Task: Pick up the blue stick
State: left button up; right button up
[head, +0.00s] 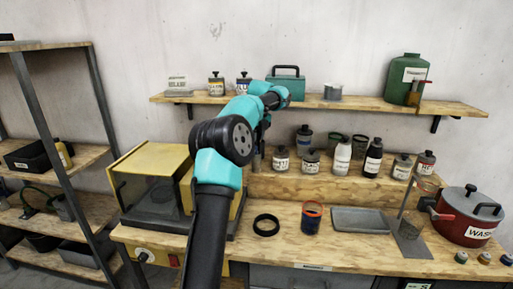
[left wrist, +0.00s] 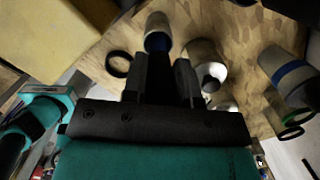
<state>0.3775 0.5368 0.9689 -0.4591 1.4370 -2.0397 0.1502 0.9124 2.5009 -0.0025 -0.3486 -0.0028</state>
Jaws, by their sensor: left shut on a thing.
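My left gripper (head: 258,158) points down in front of the wall, beside the lower ledge and above the workbench. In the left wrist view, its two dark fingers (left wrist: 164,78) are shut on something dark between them. Its shape and colour are too shadowed to tell, and I cannot confirm that it is a blue stick. A cylinder with a dark blue lower part (left wrist: 157,38) shows just beyond the fingertips. No blue stick stands out elsewhere in the head view. My right gripper is not in view.
The bench holds a yellow-framed box (head: 150,180), a black ring (head: 266,225), a blue cup with an orange rim (head: 311,218), a grey tray (head: 360,220) and a red pot (head: 468,211). Several labelled bottles crowd the ledge. An upper shelf (head: 385,103) runs above.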

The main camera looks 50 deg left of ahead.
pick_arm(q)
jog(key=shift+c, duration=0.5)
notch_tip(320, 180, up, 9)
jog(key=shift+w+f, duration=0.1)
jog(key=shift+f, duration=0.05)
jog(key=shift+r, duration=0.6)
dwell(0.3)
